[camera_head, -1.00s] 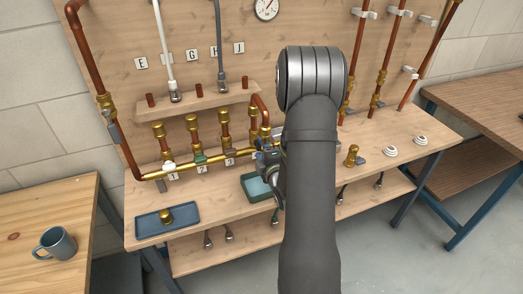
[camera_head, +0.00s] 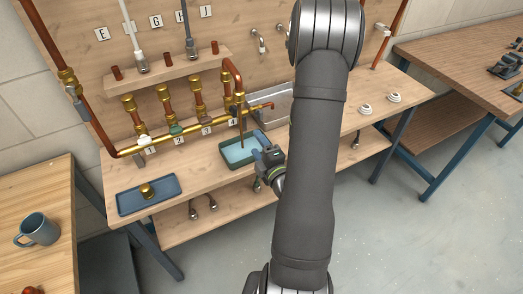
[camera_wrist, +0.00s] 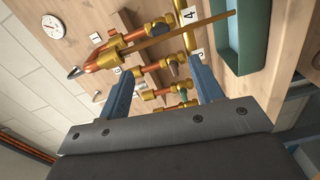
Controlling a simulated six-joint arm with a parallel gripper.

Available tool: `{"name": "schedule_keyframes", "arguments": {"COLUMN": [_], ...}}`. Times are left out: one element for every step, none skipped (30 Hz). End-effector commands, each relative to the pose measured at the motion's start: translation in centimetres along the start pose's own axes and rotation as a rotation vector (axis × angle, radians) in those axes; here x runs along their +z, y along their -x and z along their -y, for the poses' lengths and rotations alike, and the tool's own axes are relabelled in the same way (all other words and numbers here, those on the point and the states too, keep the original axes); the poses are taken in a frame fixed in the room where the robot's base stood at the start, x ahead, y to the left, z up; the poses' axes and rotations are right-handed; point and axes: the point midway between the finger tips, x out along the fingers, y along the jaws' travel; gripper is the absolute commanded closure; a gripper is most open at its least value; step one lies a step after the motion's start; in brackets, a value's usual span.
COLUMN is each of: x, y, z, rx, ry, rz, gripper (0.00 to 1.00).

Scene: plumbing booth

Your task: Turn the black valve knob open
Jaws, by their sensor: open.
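A brass manifold (camera_head: 190,131) runs along the bench with numbered branches. A small dark knob (camera_head: 205,121), which looks black, sits at the branch above label 3; a dark knob also shows in the wrist view (camera_wrist: 174,69). A green knob (camera_head: 176,130) and a white knob (camera_head: 144,141) sit to its left. My gripper (camera_head: 264,158) is open and empty, low beside the right end of the teal tray, apart from the manifold. In the wrist view its two blue fingers (camera_wrist: 163,88) stand wide apart, with the branches beyond them.
The teal tray (camera_head: 222,163) stands in front of branch 4, with a thin brown strip (camera_head: 242,135) reaching down into it. A blue tray (camera_head: 128,205) holds a brass part.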

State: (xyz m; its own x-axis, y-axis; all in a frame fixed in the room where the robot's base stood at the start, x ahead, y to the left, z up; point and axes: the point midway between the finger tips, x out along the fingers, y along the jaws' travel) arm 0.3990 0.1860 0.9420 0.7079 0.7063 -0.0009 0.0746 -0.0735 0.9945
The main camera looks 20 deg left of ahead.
Motion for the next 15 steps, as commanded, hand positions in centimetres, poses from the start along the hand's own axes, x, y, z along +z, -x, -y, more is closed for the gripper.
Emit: {"name": "schedule_keyframes", "arguments": {"x": [0.1,0.1,0.1,0.1,0.0,0.0,0.0,0.0,0.0,0.0,0.0,0.0,0.0,0.0,0.0], "y": [0.6,0.8,1.2,1.4,1.5,1.7,1.8,1.8,1.9,1.9,1.9,1.9,1.9,1.9,1.9], "z": [0.1,0.1,0.1,0.0,0.0,0.0,0.0,0.0,0.0,0.0,0.0,0.0,0.0,0.0,0.0], "rx": [-0.002,-0.002,-0.002,-0.001,-0.001,-0.001,0.000,0.000,0.000,0.000,0.000,0.000,0.000,0.000,0.000], "ry": [-0.001,0.000,0.000,0.000,-0.001,-0.001,-0.001,-0.001,-0.001,-0.001,0.000,0.000,0.000,0.000,0.000], "rz": [0.003,0.002,0.002,0.002,0.002,0.001,0.001,0.000,0.000,0.000,0.000,0.000,0.000,0.000,0.000], "gripper": [0.40,0.40,0.40,0.40,0.40,0.40,0.40,0.40,0.40,0.40,0.40,0.40,0.40,0.40,0.40]}}
